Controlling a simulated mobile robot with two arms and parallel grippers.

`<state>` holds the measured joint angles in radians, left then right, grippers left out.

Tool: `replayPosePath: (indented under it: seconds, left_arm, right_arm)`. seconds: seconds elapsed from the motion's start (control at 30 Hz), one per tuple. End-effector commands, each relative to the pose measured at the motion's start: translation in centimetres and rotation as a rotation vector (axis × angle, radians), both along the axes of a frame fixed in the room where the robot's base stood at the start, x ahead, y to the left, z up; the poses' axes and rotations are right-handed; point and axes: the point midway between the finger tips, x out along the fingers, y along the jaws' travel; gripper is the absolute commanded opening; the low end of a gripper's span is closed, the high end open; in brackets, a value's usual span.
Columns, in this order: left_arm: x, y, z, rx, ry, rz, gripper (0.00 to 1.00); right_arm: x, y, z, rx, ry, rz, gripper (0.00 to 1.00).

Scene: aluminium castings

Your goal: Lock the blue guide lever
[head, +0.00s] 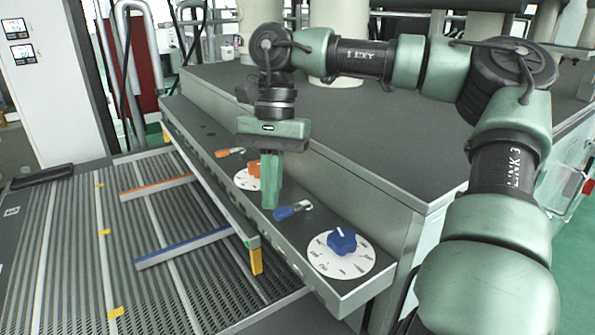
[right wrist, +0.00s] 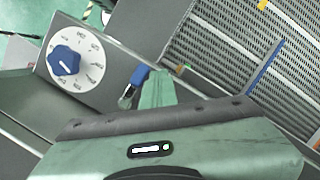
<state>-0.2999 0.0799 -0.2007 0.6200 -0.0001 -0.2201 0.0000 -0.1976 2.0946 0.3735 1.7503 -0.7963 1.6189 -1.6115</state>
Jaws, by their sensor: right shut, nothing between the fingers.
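The blue guide lever (head: 285,212) sits on the grey panel ledge, between the orange knob and the blue knob. It has a blue handle and a metal end. In the right wrist view the blue lever (right wrist: 140,75) lies just left of the green fingers. My right gripper (head: 269,207) points down over the ledge, its fingers shut and empty, close beside the lever. In the right wrist view the fingers (right wrist: 157,88) appear next to the lever; whether they touch it I cannot tell. My left gripper is not in view.
A blue knob (head: 342,241) on a white dial (head: 325,263) is at the ledge's near end. An orange knob (head: 254,168) and an orange lever (head: 229,152) are farther along. Blue (head: 186,246) and orange (head: 156,187) guide bars lie over the ribbed conveyor at left.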

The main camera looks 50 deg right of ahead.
Motion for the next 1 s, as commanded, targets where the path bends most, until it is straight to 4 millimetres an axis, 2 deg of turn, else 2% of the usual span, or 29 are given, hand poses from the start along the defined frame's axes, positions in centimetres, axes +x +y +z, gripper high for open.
replayPosePath:
  seconds: [0.17,0.5,0.6,1.0]
  left_arm:
    - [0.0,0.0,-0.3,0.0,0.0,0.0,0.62]
    - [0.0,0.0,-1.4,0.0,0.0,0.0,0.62]
    - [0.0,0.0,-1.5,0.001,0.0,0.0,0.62]
    - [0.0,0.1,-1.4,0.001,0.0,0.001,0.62]
  right_arm:
    - [0.1,-0.2,0.7,-0.001,0.0,-0.002,0.0]
    - [0.7,-1.5,6.0,0.0,0.0,-0.002,0.0]
    - [0.8,-1.8,6.9,0.0,0.0,-0.002,0.0]
    - [0.8,-1.9,7.5,0.001,0.0,0.0,0.0]
